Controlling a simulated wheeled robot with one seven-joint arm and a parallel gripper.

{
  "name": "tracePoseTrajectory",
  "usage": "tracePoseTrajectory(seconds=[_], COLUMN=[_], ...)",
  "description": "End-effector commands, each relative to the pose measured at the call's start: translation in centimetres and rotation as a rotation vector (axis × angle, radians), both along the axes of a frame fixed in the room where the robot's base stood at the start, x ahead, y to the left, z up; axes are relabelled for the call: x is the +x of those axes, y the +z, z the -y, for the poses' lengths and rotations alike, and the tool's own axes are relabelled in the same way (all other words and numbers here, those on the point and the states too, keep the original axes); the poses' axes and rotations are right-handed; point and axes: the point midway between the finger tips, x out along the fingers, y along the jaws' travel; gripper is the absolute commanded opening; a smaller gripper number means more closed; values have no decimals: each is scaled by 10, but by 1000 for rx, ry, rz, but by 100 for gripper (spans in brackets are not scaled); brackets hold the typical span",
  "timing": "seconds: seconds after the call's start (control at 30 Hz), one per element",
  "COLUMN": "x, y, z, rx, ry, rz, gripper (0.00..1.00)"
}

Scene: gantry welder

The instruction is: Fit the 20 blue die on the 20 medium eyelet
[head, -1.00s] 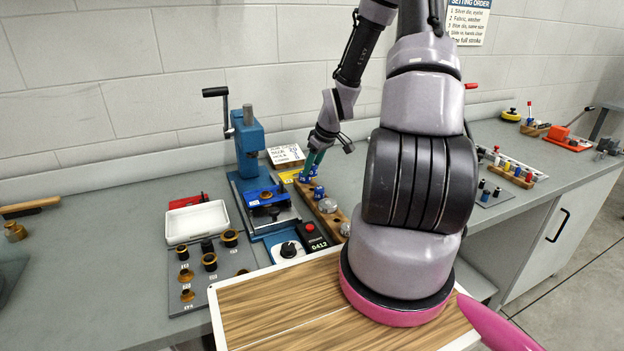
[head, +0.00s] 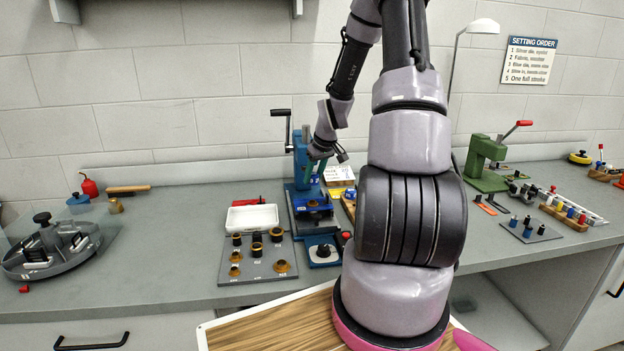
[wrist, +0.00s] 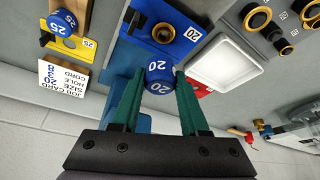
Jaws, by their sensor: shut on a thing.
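My gripper (wrist: 160,88) is shut on a blue die marked 20 (wrist: 159,78), held between its green fingertips in the wrist view. Just past the die lies a blue holder (wrist: 140,20) labelled 20. A brass eyelet ring (wrist: 163,33) sits on it around a dark centre; its size class cannot be read. The die appears apart from the eyelet, though its height above it is unclear. In the head view my gripper (head: 317,168) is beside the blue press (head: 302,160), above the holder (head: 313,205). The die is hard to make out there.
A white tray (wrist: 222,64) and a grey board with several brass-ringed pieces (head: 258,262) lie beside the press. A yellow slot holds a 25 die (wrist: 62,22) near a job card (wrist: 62,77). A green press (head: 485,165) stands further right.

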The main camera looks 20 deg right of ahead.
Motion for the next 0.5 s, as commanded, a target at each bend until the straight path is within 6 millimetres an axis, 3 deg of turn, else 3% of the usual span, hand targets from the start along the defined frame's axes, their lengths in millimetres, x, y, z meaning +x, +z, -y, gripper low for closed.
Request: tracePoseTrajectory(seconds=[0.5], x=[0], y=[-41], z=[0], rx=[1], ry=[0], rz=[-2], gripper=[0])
